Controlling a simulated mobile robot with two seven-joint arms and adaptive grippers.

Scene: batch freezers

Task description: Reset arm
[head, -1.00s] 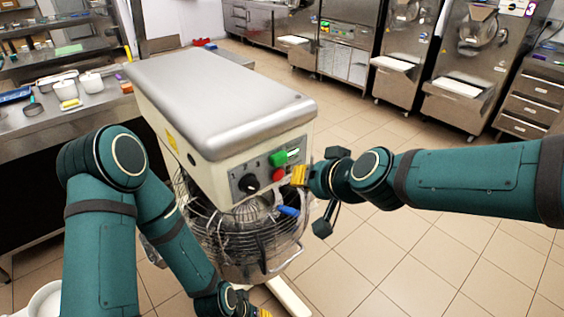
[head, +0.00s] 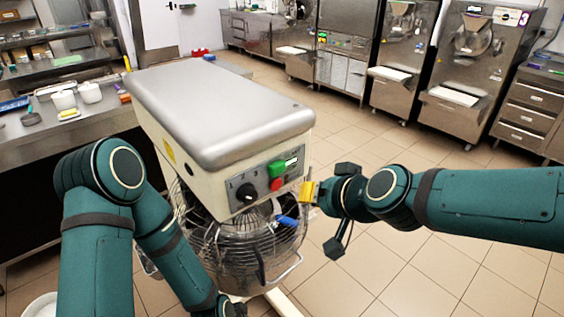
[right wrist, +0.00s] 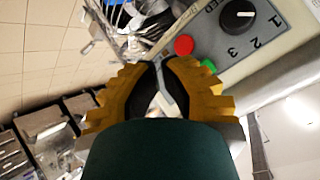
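My right gripper (head: 307,192) is just right of the control panel of a large mixer (head: 220,105). Its yellow fingers come together at the tips in the right wrist view (right wrist: 161,66), with no object held. The panel has a green button (head: 276,168), a red button (head: 276,184) and a black dial (head: 246,192). The red button (right wrist: 184,45) and dial (right wrist: 237,14) also show in the right wrist view, beyond the fingers. My left arm bends down in front of the mixer's left side. Its gripper fingers are below the picture edge.
The mixer's wire guard and bowl (head: 250,250) stand between my arms. A steel counter (head: 60,125) with white containers is at left. Batch freezers (head: 480,70) and a drawer unit (head: 530,110) line the back right. Tiled floor (head: 430,270) is clear at right.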

